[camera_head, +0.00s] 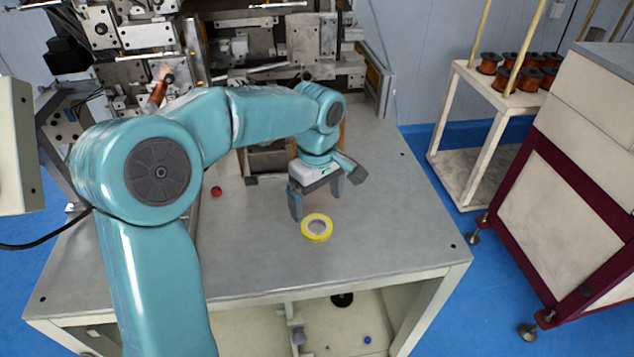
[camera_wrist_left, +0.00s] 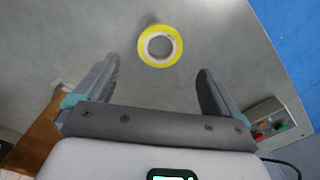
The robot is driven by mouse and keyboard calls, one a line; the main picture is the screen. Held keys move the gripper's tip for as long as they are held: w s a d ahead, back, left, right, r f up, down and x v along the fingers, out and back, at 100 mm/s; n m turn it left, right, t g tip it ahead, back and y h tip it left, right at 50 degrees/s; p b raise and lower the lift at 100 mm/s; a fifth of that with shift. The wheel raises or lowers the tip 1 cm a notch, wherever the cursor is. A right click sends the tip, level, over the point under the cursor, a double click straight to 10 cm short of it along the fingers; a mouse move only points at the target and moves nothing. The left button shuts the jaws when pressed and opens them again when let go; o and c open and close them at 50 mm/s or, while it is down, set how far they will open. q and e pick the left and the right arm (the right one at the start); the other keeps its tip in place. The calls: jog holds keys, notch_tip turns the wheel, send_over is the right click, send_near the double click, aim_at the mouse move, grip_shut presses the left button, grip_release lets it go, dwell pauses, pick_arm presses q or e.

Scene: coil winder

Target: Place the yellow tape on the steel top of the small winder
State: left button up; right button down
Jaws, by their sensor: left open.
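The yellow tape (camera_head: 317,227) is a ring lying flat on the grey steel top (camera_head: 370,245) of the small winder, near its front edge. It also shows in the left wrist view (camera_wrist_left: 160,46), beyond the fingertips and roughly midway between them. My left gripper (camera_head: 317,200) is open and empty, above the steel top just behind the tape. Its two fingers show apart in the left wrist view (camera_wrist_left: 155,85), and the tape is not between them. My right gripper is in neither view.
Winder machinery (camera_head: 270,60) stands along the back of the top. A small red knob (camera_head: 216,190) is on the top at left. At right are a cart with copper spools (camera_head: 488,63) and a cream cabinet (camera_head: 560,190). The front right of the top is clear.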

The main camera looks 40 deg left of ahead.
pick_arm(q)
notch_tip(320, 180, up, 5)
dwell(0.3)
dwell(0.5)
